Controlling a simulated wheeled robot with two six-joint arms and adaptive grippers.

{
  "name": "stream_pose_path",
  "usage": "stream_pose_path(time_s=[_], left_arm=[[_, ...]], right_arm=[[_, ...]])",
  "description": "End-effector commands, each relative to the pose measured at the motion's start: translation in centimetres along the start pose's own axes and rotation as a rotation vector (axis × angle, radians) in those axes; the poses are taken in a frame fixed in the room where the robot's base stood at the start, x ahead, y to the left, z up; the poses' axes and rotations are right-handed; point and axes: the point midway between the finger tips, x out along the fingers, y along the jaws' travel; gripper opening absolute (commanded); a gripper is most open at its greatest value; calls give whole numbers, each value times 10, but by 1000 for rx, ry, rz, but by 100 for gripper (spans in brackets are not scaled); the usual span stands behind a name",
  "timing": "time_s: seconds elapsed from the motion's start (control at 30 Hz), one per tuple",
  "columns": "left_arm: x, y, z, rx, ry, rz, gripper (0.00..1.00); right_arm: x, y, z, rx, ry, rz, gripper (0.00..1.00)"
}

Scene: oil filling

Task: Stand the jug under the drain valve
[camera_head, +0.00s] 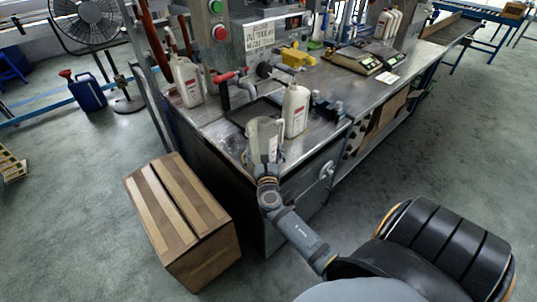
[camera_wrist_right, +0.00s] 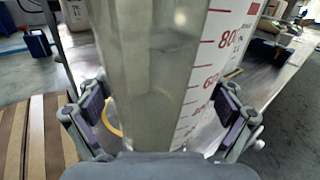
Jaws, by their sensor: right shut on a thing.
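The jug (camera_head: 262,138) is clear grey with a white scale and red marks; it fills the middle of the right wrist view (camera_wrist_right: 150,70). My right gripper (camera_head: 267,170) is shut on the jug, with one finger pad on each side in the wrist view (camera_wrist_right: 160,112). The jug is upright over the bench's near corner; I cannot tell if its base touches the bench. The drain valve (camera_head: 228,76) has a red lever and stands behind and left of the jug, above a dark tray (camera_head: 237,120). The jug is apart from the valve. My left gripper is out of view.
A white bottle (camera_head: 295,112) stands right beside the jug. Another bottle (camera_head: 187,84) stands on the bench's left end. A cardboard box (camera_head: 180,215) is on the floor left of the bench. Scales (camera_head: 353,60) and yellow parts (camera_head: 297,57) lie farther back.

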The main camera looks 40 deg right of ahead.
Motion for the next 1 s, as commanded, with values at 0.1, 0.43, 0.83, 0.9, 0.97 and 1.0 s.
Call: stream_pose_path(time_s=[0.1, 0.43, 0.83, 0.9, 0.97, 1.0], left_arm=[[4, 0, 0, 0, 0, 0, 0], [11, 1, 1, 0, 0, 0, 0], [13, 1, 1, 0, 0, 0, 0], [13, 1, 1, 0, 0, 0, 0], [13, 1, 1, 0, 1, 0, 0], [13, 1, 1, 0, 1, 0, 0]], right_arm=[[9, 7, -1, 2, -1, 0, 58], [31, 23, 0, 1, -1, 1, 58], [34, 26, -2, 0, 0, 1, 58], [34, 26, -2, 0, 0, 1, 58], [34, 26, -2, 0, 0, 1, 98], [34, 26, -2, 0, 0, 1, 100]])
